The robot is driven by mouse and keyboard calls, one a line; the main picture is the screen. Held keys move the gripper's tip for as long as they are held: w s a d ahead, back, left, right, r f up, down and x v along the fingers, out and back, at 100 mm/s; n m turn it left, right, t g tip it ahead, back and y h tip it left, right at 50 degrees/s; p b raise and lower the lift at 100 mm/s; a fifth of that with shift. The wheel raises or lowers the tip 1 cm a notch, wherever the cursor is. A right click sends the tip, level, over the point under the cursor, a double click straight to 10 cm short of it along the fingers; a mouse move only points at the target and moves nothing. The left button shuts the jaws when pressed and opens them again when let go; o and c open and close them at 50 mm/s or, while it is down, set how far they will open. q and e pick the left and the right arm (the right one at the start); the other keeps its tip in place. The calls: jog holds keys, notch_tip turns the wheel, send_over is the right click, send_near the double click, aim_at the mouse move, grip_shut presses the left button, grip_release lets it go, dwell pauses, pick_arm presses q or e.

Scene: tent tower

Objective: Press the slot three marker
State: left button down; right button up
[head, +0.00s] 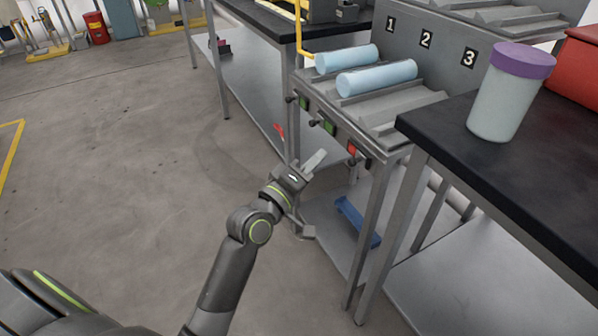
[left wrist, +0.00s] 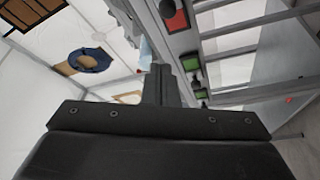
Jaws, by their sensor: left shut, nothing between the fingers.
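The slotted rack (head: 425,97) carries number plates 1, 2 and 3 on its back panel. Its front edge has a green marker (head: 303,102) below slot one, a green marker (head: 330,128) below slot two and the red slot three marker (head: 353,150). Light blue cylinders lie in slot one (head: 347,58) and slot two (head: 376,78); slot three (head: 402,113) is empty. My left gripper (head: 316,160) is shut and empty, just left of and slightly below the red marker, seemingly apart from it. The red marker (left wrist: 176,20) also shows in the left wrist view, above the fingertips (left wrist: 163,72).
A black-topped table (head: 440,130) at right holds a purple-lidded jar (head: 497,100) and a red box (head: 578,65). Rack legs and a lower shelf with a blue object (head: 357,222) stand close to my left gripper. The floor (head: 120,150) at left is clear.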

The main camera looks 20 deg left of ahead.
pick_arm(q)
jog(key=v, duration=0.4)
jog(key=shift+s+a, duration=0.1)
jog(key=shift+s, duration=0.3)
jog(key=shift+f, duration=0.1)
